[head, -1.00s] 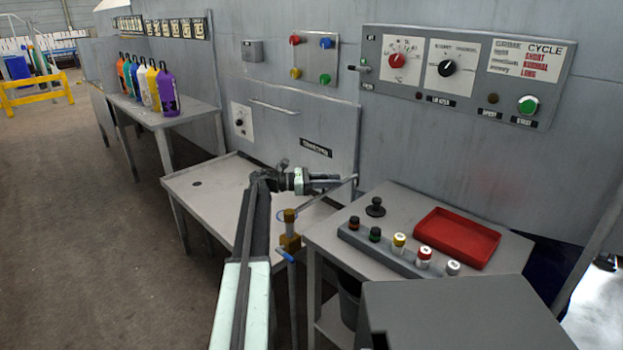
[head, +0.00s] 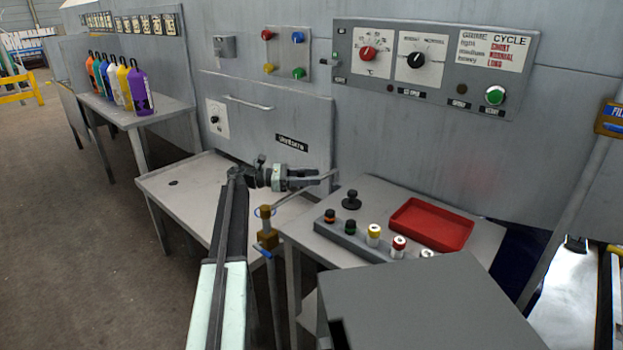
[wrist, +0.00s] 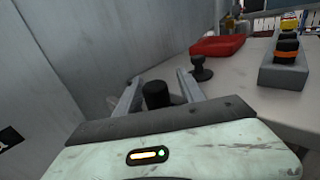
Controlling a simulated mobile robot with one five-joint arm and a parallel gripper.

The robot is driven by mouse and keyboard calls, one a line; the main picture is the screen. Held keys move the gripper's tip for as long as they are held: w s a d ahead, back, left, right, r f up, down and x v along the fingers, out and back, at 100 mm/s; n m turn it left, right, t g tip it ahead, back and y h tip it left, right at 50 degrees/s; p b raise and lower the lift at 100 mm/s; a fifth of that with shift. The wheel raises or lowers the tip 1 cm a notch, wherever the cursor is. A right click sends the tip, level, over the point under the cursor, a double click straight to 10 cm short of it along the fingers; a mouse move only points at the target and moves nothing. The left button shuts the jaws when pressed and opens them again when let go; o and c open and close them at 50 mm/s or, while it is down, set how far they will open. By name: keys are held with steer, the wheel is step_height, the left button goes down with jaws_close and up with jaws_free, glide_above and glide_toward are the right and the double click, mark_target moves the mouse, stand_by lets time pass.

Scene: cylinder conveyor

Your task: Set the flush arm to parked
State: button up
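A post with a brass fitting (head: 268,238), a blue handle (head: 262,251) and a thin rod slanting up to the right stands between the two tables; this looks like the flush arm (head: 288,199). My gripper (head: 318,179) is beside the upper end of that rod, in front of the grey machine wall. In the wrist view my gripper (wrist: 158,88) has its two fingers apart, with a dark round knob (wrist: 156,94) between them. I cannot tell whether the fingers touch the knob, or whether it belongs to the rod. No parked mark is readable.
The right table (head: 300,232) holds a black knobbed stand (head: 351,200), a red tray (head: 432,224) and a rack of capped vials (head: 365,243). A grey box (head: 420,305) fills the near right. The left table (head: 165,187) is bare. A control panel (head: 440,65) is on the wall.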

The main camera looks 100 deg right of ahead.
steer(key=w+d, duration=0.1)
steer(key=w, duration=0.6)
steer(key=shift+w, duration=0.4)
